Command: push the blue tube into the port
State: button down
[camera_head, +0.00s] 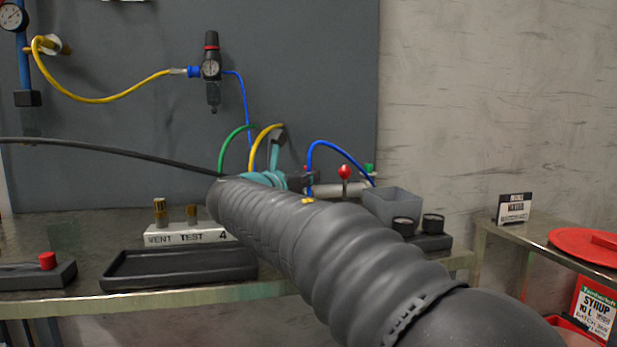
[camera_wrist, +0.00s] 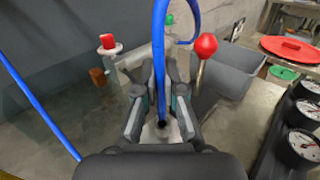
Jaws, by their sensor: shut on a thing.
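The blue tube (camera_wrist: 160,40) runs down between the fingers of my gripper (camera_wrist: 159,80) in the wrist view. My gripper is shut on it. The tube also shows in the head view (camera_head: 340,149), arching from behind my arm to the right. In the wrist view a pale metal piece with a small dark opening (camera_wrist: 162,125) lies below the fingers, near the tube's lower end. I cannot tell whether this is the port or whether the tube is in it. My arm hides the gripper's fingertips and the tube's end in the head view.
A red-knobbed lever (camera_wrist: 205,46) stands close right of the fingers, beside a grey bin (camera_head: 393,204). A red button (camera_wrist: 108,42) is at left. Another blue hose (camera_wrist: 38,105) crosses the left side. Gauges (camera_wrist: 303,145) lie at right; a black tray (camera_head: 180,268) is on the bench.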

aim_at(308, 191)
jog(key=shift+f+b, duration=0.8)
jog(key=shift+f, duration=0.8)
dwell(0.3)
jog(key=c, duration=1.2)
grip_release()
jog(key=v, duration=1.2)
